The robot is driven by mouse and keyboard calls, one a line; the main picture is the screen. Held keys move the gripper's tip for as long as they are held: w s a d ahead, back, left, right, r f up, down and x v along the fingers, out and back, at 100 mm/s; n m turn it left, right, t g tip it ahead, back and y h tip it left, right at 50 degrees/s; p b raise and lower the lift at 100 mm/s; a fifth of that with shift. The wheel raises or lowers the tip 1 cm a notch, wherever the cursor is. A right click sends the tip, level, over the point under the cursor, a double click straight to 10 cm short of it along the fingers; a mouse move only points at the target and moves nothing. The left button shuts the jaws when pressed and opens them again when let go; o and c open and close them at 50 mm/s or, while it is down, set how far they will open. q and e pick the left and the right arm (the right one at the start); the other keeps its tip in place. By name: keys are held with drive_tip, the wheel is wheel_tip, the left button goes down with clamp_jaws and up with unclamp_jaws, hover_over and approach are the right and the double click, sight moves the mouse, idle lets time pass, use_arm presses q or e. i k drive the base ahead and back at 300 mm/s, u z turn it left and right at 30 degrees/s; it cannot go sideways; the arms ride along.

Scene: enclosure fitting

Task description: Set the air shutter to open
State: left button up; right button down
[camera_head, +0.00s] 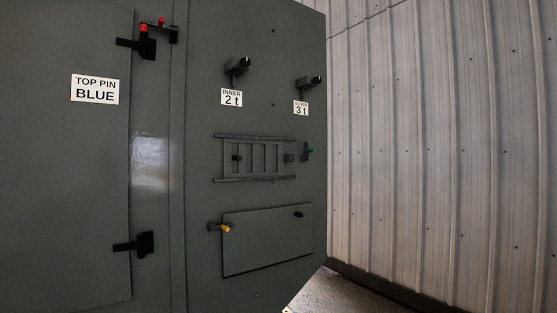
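The air shutter (258,158) is a slatted dark panel between two horizontal rails, on the right part of the grey enclosure front. It shows upright bars with grey gaps between them. A small dark knob (237,157) sits on its left part. A dark block (289,158) is at its right end. I cannot tell from this view whether the gaps are open or covered. Neither of my grippers is in view.
Two dark handles labelled INNER 2t (231,97) and OUTER 3t (301,107) stick out above the shutter. Below is a flap (268,243) with a yellow-tipped latch (225,228). A hinged door (65,190) is at left. A corrugated wall (440,150) stands at right.

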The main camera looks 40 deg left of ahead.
sight(227, 158)
drive_tip(key=z, duration=0.35)
drive_tip(key=i, duration=0.85)
drive_tip(key=u, duration=0.65)
drive_tip(key=i, duration=0.85)
drive_tip(key=u, duration=0.85)
